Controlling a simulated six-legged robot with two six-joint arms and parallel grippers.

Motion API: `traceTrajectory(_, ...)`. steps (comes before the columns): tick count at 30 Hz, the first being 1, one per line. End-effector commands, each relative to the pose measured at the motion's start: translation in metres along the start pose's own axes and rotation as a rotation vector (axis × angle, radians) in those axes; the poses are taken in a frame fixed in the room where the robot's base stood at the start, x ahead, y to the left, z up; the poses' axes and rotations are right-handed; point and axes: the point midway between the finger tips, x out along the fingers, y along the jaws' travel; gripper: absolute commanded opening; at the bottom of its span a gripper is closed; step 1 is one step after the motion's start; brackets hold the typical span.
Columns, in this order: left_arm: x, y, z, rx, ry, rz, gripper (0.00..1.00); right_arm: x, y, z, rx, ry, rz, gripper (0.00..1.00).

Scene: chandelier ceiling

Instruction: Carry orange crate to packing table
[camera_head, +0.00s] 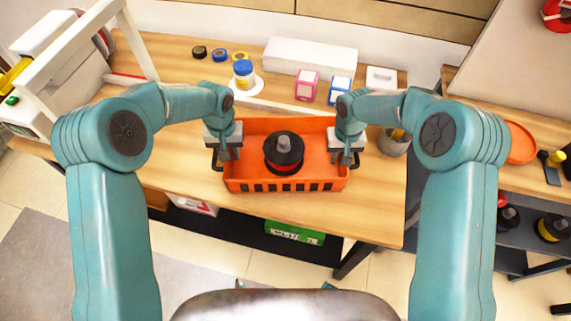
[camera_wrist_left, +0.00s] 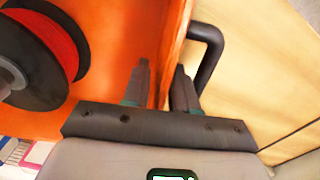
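The orange crate (camera_head: 262,186) sits on the wooden table (camera_head: 385,205) near its front edge. A black spool with a red band (camera_head: 284,153) stands in it; it also shows in the left wrist view (camera_wrist_left: 45,50). My left gripper (camera_head: 222,160) is at the crate's left end. In the left wrist view its fingers (camera_wrist_left: 162,85) are apart at the crate's end wall, beside the black handle (camera_wrist_left: 208,50); no grip on the handle shows. My right gripper (camera_head: 346,160) is at the right-end handle; its finger gap is too small to tell. I cannot tell which table is the packing table.
A blue-yellow jar (camera_head: 243,73), small pink (camera_head: 307,85) and blue (camera_head: 340,90) boxes and a white box (camera_head: 310,56) stand behind the crate. A grey bowl (camera_head: 393,141) is to its right. Another table (camera_head: 535,180) with an orange plate (camera_head: 521,143) stands further right, across a gap.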

Motion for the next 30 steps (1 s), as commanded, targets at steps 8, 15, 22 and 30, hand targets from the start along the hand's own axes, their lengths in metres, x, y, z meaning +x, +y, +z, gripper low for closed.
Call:
traceTrajectory(8, -0.003, 0.000, 0.000, 0.000, 0.001, 0.000, 0.34, -0.002, 0.000, 0.000, 0.000, 0.001, 0.000, 0.34)
traceTrajectory(15, -0.031, 0.000, -0.001, 0.000, 0.006, 0.001, 0.34, -0.002, 0.000, 0.000, 0.001, 0.001, 0.000, 0.34)
traceTrajectory(22, -0.067, 0.000, -0.001, 0.000, 0.004, 0.001, 0.34, -0.002, 0.000, 0.000, 0.001, 0.001, 0.000, 0.34)
traceTrajectory(30, -0.082, 0.000, 0.000, 0.001, 0.001, 0.000, 0.34, -0.010, 0.000, -0.001, 0.000, 0.003, 0.001, 0.34)
